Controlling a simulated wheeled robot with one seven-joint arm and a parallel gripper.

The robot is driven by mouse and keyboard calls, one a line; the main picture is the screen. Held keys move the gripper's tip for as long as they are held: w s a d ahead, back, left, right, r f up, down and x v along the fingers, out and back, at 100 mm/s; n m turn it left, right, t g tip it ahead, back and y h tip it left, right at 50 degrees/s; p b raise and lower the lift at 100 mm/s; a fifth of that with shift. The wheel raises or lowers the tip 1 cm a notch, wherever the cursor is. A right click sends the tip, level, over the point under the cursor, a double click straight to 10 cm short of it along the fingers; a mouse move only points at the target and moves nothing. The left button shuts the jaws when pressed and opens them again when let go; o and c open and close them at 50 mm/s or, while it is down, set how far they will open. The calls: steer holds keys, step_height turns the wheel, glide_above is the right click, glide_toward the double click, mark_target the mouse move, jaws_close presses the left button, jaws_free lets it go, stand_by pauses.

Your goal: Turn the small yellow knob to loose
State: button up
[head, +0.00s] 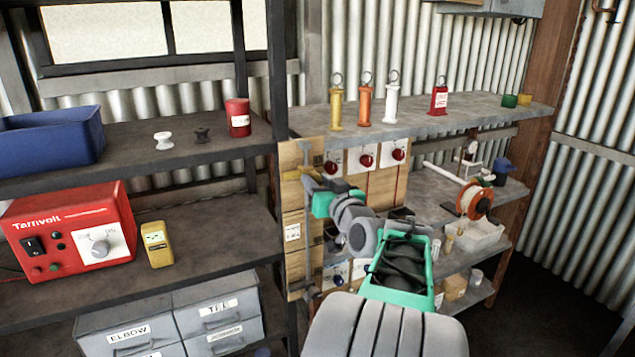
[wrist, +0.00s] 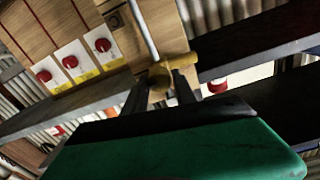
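The small yellow knob (wrist: 159,78) shows in the wrist view, on a yellow clamp piece beside a thin grey rod (wrist: 143,30). My gripper (wrist: 161,88) is at the knob, with one dark finger on each side of it. The fingers look very close to its sides; I cannot tell whether they press on it. In the head view my gripper (head: 312,181) is at the upper left of the wooden board (head: 292,265), and it hides the knob there. The rod (head: 308,156) and part of the yellow clamp (head: 291,175) show beside it.
Red knobs on white plates (head: 367,160) sit on the board just right of my gripper. A dark shelf post (head: 277,100) stands close on the left. The shelf above holds yellow, orange and white cylinders (head: 391,103). A red Tarnvolt box (head: 70,235) stands on the left shelf.

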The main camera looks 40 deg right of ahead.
jaws_close()
steer(key=shift+f+n+b, duration=0.2)
steer(key=shift+n+b, duration=0.1)
steer(key=shift+b, duration=0.55)
steer(key=shift+n+y+b, duration=0.3)
steer(key=shift+n+b, duration=8.6)
steer(key=shift+b, duration=4.7)
steer(key=shift+r, duration=0.1)
